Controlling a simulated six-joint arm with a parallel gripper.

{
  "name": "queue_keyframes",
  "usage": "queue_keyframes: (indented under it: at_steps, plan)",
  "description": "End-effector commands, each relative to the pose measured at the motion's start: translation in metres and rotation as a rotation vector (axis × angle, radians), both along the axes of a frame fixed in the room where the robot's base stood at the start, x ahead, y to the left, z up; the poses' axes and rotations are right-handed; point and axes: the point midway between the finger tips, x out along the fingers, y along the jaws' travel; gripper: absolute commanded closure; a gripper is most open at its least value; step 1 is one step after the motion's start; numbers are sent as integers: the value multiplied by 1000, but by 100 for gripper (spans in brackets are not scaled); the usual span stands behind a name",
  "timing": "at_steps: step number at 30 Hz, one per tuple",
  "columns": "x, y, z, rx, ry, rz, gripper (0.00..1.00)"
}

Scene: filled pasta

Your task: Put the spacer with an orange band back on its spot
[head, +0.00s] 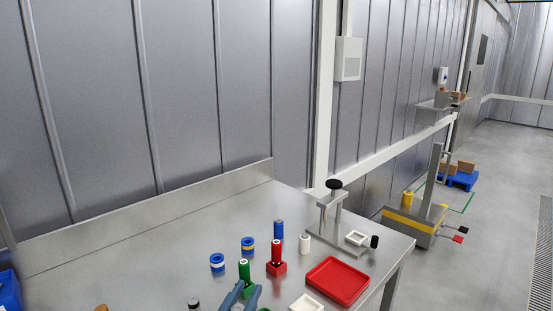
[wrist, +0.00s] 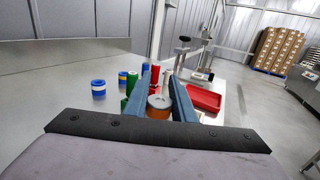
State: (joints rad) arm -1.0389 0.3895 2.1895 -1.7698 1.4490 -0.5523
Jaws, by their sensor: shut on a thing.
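My gripper (wrist: 158,95) is shut on a short round spacer (wrist: 158,112) with an orange-brown side and a pale round top, seen between the two blue fingers in the wrist view. In the head view my gripper (head: 241,293) is at the lower edge, just in front of a green post (head: 244,270); the held spacer cannot be made out there. A blue ring with a white band (head: 217,263) and a blue ring with a yellow band (head: 248,246) stand on the table left of and behind the green post. I cannot tell which place is the spacer's spot.
A red post on a red base (head: 276,258), a blue cylinder (head: 279,230) and a white cylinder (head: 304,243) stand close by. A red tray (head: 338,280) and a metal press (head: 330,225) are at the right. The table's left back (head: 120,265) is clear.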

Motion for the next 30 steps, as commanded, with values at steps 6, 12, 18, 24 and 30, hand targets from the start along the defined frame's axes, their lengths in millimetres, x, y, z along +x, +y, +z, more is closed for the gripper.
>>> queue_keyframes:
  at_steps: [6, 12, 18, 24, 30]
  plan:
    - [10, -115, -27, -6, 2, -357, 100]
    - [-7, -200, -42, -4, 1, -588, 100]
    - [-31, -256, -52, -4, 2, -700, 100]
    - [-46, -277, -74, -4, 6, -657, 100]
    - [-46, -263, -104, -3, 6, -524, 100]
